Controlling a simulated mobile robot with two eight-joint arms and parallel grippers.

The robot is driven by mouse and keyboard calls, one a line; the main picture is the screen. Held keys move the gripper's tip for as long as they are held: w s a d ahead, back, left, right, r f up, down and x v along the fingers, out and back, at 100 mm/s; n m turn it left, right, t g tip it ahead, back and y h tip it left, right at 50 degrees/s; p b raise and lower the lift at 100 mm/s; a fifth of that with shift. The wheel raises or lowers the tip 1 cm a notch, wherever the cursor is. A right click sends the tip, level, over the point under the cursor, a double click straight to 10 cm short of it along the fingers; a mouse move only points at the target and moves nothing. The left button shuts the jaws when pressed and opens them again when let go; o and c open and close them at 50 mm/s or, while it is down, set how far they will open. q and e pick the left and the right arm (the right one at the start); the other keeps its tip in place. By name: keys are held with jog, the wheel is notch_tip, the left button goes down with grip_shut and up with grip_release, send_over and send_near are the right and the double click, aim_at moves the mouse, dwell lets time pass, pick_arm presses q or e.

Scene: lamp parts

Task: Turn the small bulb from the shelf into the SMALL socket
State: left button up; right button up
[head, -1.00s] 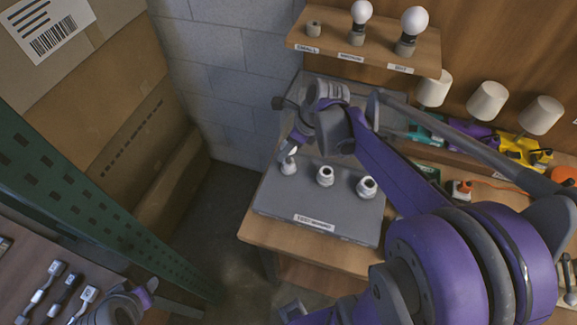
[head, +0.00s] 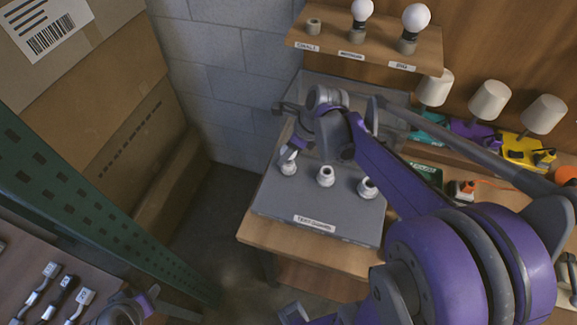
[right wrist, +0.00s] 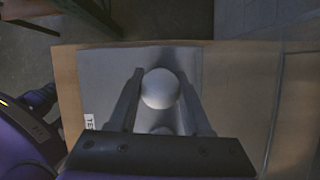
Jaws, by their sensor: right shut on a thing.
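The small bulb (right wrist: 160,88) shows as a white globe between the two fingers in the right wrist view. My right gripper (head: 289,155) is shut on it, directly over the leftmost socket (head: 288,168) of the grey test board (head: 325,207). The fingers hide most of the bulb in the head view, and I cannot tell how deep it sits in the socket. The small holder (head: 313,27) on the wooden shelf (head: 375,45) is empty. Part of my left arm's end (head: 128,306) shows at the bottom left; its fingers are not clear.
Two more sockets, a middle (head: 326,176) and a right one (head: 367,187), stand beside it. A medium bulb (head: 362,10) and a big bulb (head: 416,17) stand on the shelf. Several lamps with pale shades (head: 489,101) stand at right. A green upright (head: 90,210) is at left.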

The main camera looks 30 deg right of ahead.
jog(key=shift+f+b, duration=0.35)
jog(key=shift+f, duration=0.2)
dwell(1.0)
jog(key=o, duration=0.6)
jog(key=c, duration=0.6)
jog(key=shift+f, duration=0.1)
jog(key=m+h, duration=0.1)
jog(key=m, duration=0.2)
jog(key=shift+m+t, duration=0.3)
jog(key=shift+t, duration=0.1)
jog(key=m+h, duration=0.1)
jog(key=m, duration=0.2)
